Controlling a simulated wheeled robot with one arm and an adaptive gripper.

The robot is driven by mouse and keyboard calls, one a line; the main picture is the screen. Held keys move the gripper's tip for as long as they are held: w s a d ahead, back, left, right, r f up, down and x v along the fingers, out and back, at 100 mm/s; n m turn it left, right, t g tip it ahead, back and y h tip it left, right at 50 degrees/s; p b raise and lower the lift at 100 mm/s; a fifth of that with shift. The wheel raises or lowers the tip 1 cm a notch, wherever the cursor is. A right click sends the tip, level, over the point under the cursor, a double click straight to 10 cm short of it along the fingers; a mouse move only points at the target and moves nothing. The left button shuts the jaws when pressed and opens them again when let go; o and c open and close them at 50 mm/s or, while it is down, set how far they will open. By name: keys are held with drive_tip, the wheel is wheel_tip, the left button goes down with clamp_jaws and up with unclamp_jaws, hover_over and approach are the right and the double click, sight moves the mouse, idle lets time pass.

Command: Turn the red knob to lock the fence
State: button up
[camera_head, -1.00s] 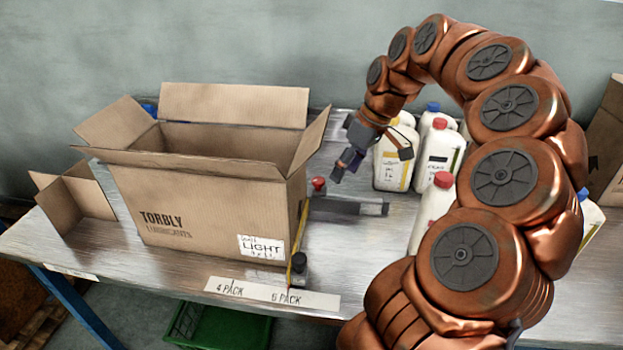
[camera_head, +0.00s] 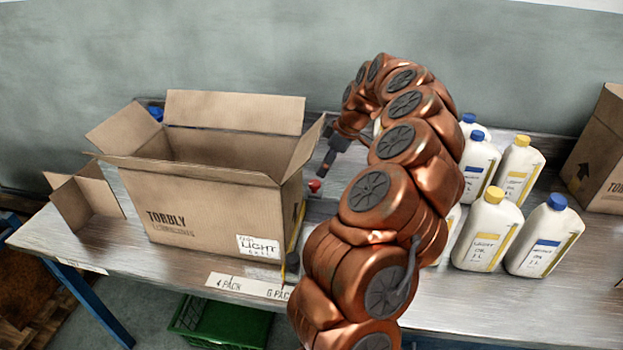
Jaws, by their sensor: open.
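The red knob (camera_head: 315,186) stands on the table just right of the box's back right corner. The dark bar that extends right from beside the knob in the earlier view is mostly hidden behind my arm. A thin yellow-edged strip (camera_head: 299,226) runs along the box's right side, with a dark post (camera_head: 292,262) at its front end. My gripper (camera_head: 326,163) is open, above and slightly right of the red knob, and appears apart from it. Part of it is hidden by my arm.
An open cardboard box (camera_head: 210,215) stands left of the knob, with a smaller open carton (camera_head: 85,205) farther left. Several oil bottles (camera_head: 487,228) stand to the right, and another cardboard box (camera_head: 603,155) is at the far right. A green crate (camera_head: 225,325) is below the table.

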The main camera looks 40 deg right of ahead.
sight(316, 183)
drive_tip(key=shift+p+x, duration=0.85)
drive_tip(key=shift+x, duration=2.75)
drive_tip(key=c, duration=1.1)
drive_tip(key=b, duration=0.1)
drive_tip(key=m+b, duration=0.1)
drive_tip(key=shift+s+a+f+b, duration=0.1)
drive_tip(key=shift+f+b, duration=0.2)
drive_tip(key=shift+b, duration=0.1)
drive_tip(key=m+h+b, duration=0.1)
drive_tip(key=m+b, duration=0.2)
drive_tip(key=shift+r+h+b, duration=0.15)
drive_tip(key=shift+h+b, duration=0.15)
drive_tip(key=shift+b, duration=0.05)
drive_tip(key=shift+a+r, duration=0.1)
drive_tip(key=shift+r, duration=0.05)
